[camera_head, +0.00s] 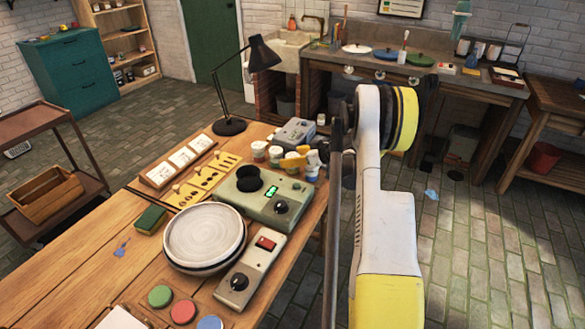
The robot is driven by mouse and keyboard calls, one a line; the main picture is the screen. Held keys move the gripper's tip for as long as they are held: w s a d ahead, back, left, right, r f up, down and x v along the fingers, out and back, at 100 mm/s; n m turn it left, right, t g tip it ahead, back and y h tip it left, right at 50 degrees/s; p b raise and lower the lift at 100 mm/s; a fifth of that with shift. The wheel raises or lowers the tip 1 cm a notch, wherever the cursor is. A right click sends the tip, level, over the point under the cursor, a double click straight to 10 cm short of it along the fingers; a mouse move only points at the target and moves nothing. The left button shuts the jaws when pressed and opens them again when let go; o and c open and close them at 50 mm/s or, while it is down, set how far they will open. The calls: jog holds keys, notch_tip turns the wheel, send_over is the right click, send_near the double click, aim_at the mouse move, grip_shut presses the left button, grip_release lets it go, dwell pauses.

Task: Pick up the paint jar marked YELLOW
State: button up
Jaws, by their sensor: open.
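A small group of paint jars stands near the far right edge of the wooden table. In it are a pale jar (259,151), another pale jar (275,156), a yellow-coloured jar (293,163) and a white-and-blue jar (312,168). Their labels are too small to read, so I cannot confirm which one is marked YELLOW. My white and yellow arm rises at the right of the picture, to the right of the jars. I cannot make out my gripper's fingers.
The wooden table (62,272) also holds a green-grey device (253,208), a turntable plate (204,236), a grey control box (250,272), a black lamp (229,127) and a yellow stencil (203,180). The jars are closely crowded by the devices. The tiled floor right of the table is mostly clear.

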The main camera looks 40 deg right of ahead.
jog(key=shift+s+r, duration=0.1)
jog(key=shift+c, duration=0.6)
jog(key=c, duration=1.2)
jog(key=shift+c, duration=0.2)
